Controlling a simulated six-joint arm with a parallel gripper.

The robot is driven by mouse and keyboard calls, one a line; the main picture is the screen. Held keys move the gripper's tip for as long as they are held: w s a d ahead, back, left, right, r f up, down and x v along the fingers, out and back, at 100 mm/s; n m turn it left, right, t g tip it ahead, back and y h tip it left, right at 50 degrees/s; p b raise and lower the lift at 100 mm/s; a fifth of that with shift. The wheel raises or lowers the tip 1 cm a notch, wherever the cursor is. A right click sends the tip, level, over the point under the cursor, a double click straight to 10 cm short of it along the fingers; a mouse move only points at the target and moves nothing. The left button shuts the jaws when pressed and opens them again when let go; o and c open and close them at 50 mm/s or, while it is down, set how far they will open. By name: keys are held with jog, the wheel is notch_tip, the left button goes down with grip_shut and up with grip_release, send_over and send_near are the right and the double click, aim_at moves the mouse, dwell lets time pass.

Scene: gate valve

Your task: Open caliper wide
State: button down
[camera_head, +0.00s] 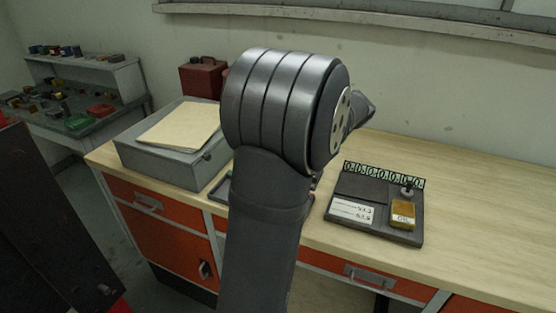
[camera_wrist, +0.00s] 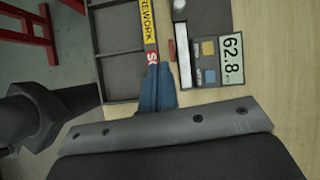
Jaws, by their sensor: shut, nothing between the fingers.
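In the wrist view, what looks like the caliper is a dark body (camera_wrist: 208,50) with a display (camera_wrist: 232,58) reading about 62.8. It has small yellow and blue buttons, and a pale metal bar runs along its left side. I cannot tell how far its jaws are apart. My gripper (camera_wrist: 157,70) shows as two blue fingers side by side, shut and empty. The fingertips are left of the caliper, by the labelled edge of a dark tray; I cannot tell whether they touch anything. In the head view my arm hides the gripper and caliper.
The dark divided tray (camera_wrist: 119,47) has a yellow REWORK label. In the head view, a grey box (camera_head: 150,165) with a folder stands left on the wooden bench (camera_head: 480,215). A dark board (camera_head: 410,237) with a yellow box lies right. The bench's far right is clear.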

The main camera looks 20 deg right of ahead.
jog(key=w+a+n+g, duration=0.1)
jog(key=a+f+n+g+h, duration=0.1)
jog(key=a, duration=0.1)
jog(key=w+a+n+g, duration=0.1)
jog(key=n, duration=0.1)
jog(key=shift+w+a+f, duration=0.3)
jog(key=shift+a+f, duration=0.1)
jog(key=w+a+n+h, duration=0.1)
jog(key=n, duration=0.1)
jog(key=w+a+n+g+h, duration=0.1)
jog(key=a+n+h, duration=0.1)
jog(key=w+a+n+g+h, duration=0.1)
jog(key=shift+w+a+n, duration=0.3)
jog(key=shift+a+n, duration=0.1)
jog(key=w+a+r+n+t+h, duration=0.1)
jog(key=w+a+r+n+h, duration=0.4)
jog(key=w+a+n+h, duration=0.25)
jog(key=shift+y, duration=0.35)
jog(key=x, duration=0.9)
jog(key=shift+s+f, duration=0.2)
jog(key=shift+f, duration=0.05)
jog(key=s+d, duration=0.2)
jog(key=shift+d+f, duration=0.3)
jog(key=shift+d, duration=0.05)
jog(key=shift+s+d, duration=0.2)
jog(key=shift+d, duration=0.2)
